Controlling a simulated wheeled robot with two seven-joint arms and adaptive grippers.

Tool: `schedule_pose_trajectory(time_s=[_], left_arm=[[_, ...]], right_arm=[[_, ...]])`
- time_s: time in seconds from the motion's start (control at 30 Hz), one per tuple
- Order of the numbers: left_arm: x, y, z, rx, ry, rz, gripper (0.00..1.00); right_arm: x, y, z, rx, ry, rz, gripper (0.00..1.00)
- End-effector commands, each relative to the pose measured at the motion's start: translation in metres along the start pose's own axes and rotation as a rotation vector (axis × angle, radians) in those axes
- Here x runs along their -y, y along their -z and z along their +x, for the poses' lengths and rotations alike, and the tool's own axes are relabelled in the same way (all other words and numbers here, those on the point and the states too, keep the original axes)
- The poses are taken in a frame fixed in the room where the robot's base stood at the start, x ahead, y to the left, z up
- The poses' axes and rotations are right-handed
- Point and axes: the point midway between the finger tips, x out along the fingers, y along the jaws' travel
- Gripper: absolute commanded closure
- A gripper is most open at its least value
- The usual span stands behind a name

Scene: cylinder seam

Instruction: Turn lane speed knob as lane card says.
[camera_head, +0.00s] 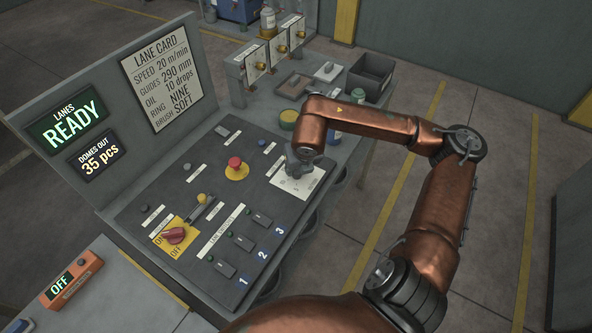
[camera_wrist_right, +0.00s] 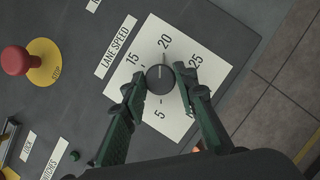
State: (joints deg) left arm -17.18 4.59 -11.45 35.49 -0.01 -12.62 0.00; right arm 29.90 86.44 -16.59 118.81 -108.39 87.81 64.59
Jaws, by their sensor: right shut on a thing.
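The lane card (camera_head: 160,68) on the upright board reads speed 20 m/min, guides 290 mm, oil 10 drops, ring NINE, brush SOFT. The lane speed knob (camera_wrist_right: 160,79) is a dark round knob on a white dial plate (camera_wrist_right: 190,122) marked 5, 15, 20 and 25. Its pale pointer line appears to point towards 20. My right gripper (camera_wrist_right: 161,84) is shut on the knob, one finger on each side. In the head view my right gripper (camera_head: 299,168) covers the knob on the dial plate (camera_head: 303,187). My left gripper is not in view.
A red stop button (camera_head: 235,163) on a yellow disc stands left of the dial. A red rotary switch (camera_head: 174,235) and several lane switches are nearer the front. The board shows READY (camera_head: 72,122) and 35 pcs (camera_head: 98,156). Bottles and a dark bin (camera_head: 371,75) stand beyond.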

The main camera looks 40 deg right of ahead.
Motion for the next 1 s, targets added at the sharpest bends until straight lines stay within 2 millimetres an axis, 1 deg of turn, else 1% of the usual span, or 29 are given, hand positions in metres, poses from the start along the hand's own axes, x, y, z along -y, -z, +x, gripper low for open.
schedule_pose_trajectory(time_s=[0.17,0.6,0.63,0.87,1.0], left_arm=[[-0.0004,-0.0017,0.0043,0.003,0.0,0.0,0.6],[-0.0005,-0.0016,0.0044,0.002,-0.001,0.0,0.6],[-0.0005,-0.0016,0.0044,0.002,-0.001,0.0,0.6],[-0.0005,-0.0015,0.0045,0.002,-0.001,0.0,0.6],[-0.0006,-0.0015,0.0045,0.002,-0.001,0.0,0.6]], right_arm=[[-0.0001,-0.0004,0.0002,0.001,0.013,0.03,0.97],[0.0,-0.0004,-0.0005,0.0,0.015,0.038,0.97],[0.0,-0.0004,-0.0005,0.0,0.015,0.037,0.71],[-0.0002,-0.0001,-0.0003,0.0,0.015,0.037,0.56],[-0.0003,0.0,-0.0002,-0.001,0.015,0.036,0.56]])
